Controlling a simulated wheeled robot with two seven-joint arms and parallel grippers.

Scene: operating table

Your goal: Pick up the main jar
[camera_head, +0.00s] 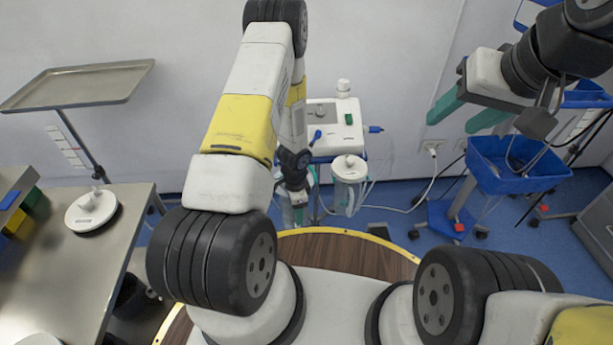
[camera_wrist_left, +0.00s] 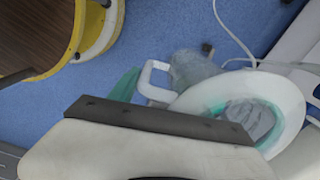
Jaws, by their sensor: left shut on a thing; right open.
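The main jar (camera_head: 294,214) is a clear vessel hanging low beside the suction machine, partly hidden under my left gripper (camera_head: 298,188). In the left wrist view its white ring-shaped rim (camera_wrist_left: 291,103) and side handle show at the right, with the top open. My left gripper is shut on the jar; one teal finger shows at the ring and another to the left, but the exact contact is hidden. My right gripper (camera_head: 455,124) is open and empty in the air at the upper right, its teal fingers apart.
A second jar (camera_head: 350,190) with a white lid hangs just to the right, near the suction machine (camera_head: 335,122) with tubes and a cable. A white lid-like disc (camera_head: 92,208) lies on the left steel table (camera_head: 50,270). A blue trolley basket (camera_head: 525,175) stands at the right.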

